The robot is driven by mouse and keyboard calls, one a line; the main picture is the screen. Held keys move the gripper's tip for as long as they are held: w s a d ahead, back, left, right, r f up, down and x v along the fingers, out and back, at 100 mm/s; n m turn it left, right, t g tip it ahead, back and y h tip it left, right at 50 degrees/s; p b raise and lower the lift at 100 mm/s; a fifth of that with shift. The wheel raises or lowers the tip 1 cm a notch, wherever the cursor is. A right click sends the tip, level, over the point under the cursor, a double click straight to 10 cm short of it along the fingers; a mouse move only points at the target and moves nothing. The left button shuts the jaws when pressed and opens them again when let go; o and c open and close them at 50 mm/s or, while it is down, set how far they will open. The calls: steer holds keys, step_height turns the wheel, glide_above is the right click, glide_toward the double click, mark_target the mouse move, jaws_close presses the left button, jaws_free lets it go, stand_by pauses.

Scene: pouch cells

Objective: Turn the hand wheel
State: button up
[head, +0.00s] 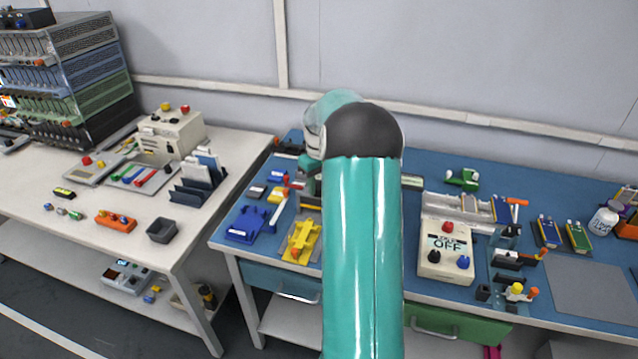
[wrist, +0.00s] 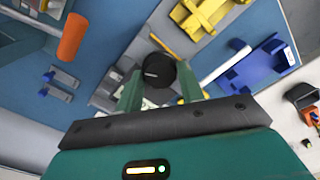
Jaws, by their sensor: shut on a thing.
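In the wrist view a round black hand wheel (wrist: 158,70) with a pale line on its face sits between the two green fingers of my gripper (wrist: 160,82). The fingers are closed on its sides. The wheel tops a small grey device (wrist: 112,90), partly covered by the gripper. In the head view my teal arm covers the middle of the blue table, and the wheel cannot be made out there.
A yellow fixture (head: 302,240) and a blue fixture (head: 247,224) lie left of my arm. A control box (head: 447,250) reading OFF stands to its right. In the wrist view an orange cylinder (wrist: 72,37) stands out at upper left. A grey mat (head: 590,290) lies bare at right.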

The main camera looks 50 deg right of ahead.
mark_target(319, 187)
stand_by(0.4)
steer(key=o, duration=1)
step_height(319, 187, up, 14)
steer(key=shift+f, duration=0.1)
stand_by(0.4)
